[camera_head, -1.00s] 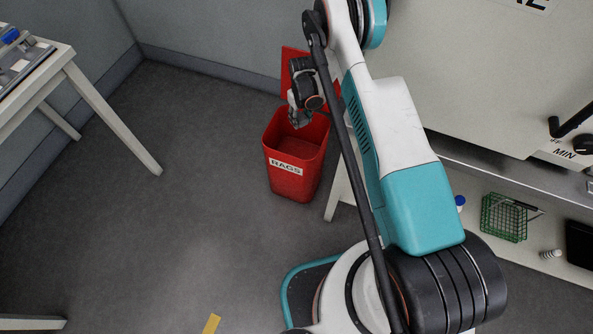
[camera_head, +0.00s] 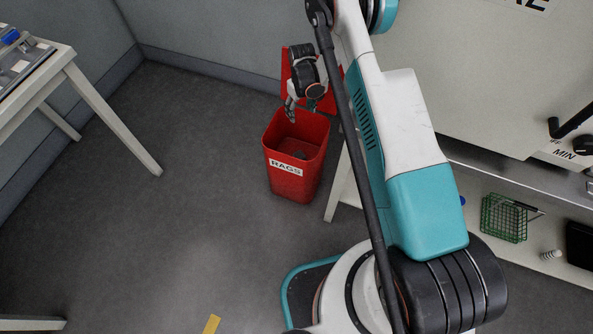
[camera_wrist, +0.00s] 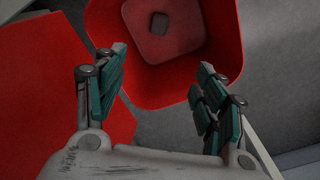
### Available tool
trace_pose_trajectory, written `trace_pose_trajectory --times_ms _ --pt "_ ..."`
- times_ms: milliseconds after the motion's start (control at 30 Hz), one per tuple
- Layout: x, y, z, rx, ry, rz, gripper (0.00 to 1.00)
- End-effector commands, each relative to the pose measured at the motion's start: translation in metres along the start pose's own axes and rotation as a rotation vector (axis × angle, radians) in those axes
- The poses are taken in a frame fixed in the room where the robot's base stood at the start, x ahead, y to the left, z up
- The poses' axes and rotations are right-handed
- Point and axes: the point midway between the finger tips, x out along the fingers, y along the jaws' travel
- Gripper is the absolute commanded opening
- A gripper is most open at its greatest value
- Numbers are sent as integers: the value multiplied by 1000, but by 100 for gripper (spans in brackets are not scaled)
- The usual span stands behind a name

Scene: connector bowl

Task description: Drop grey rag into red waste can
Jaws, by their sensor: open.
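The red waste can (camera_head: 290,186), labelled RAGS, stands on the floor with its lid (camera_head: 285,70) tilted up at the back. The grey rag (camera_head: 299,155) shows as a small grey patch inside the can. In the wrist view the rag (camera_wrist: 159,22) is a small grey square deep inside the can (camera_wrist: 225,50), away from my fingers. My gripper (camera_head: 301,109) is above the can's back part, pointing down. In the wrist view my gripper (camera_wrist: 163,60) is open and empty, its two fingers spread apart.
A white table (camera_head: 110,118) stands at the left. A bench (camera_head: 345,180) with a lower shelf holding a green wire basket (camera_head: 504,218) is at the right, close beside the can. Grey walls stand behind the can. The floor (camera_head: 170,210) left of the can is clear.

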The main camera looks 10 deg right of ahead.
Motion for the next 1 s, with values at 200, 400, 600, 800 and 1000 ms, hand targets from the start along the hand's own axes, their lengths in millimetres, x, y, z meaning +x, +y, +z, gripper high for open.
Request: trace_pose_trajectory --times_ms 200,400,600,800,1000 --pt "-42 0 1 0 0 0 64" --pt "-64 0 0 0 0 0 64" --pt "-71 0 0 0 0 0 64" --pt "-70 0 0 0 0 0 64" --pt "-70 0 0 0 0 0 64"
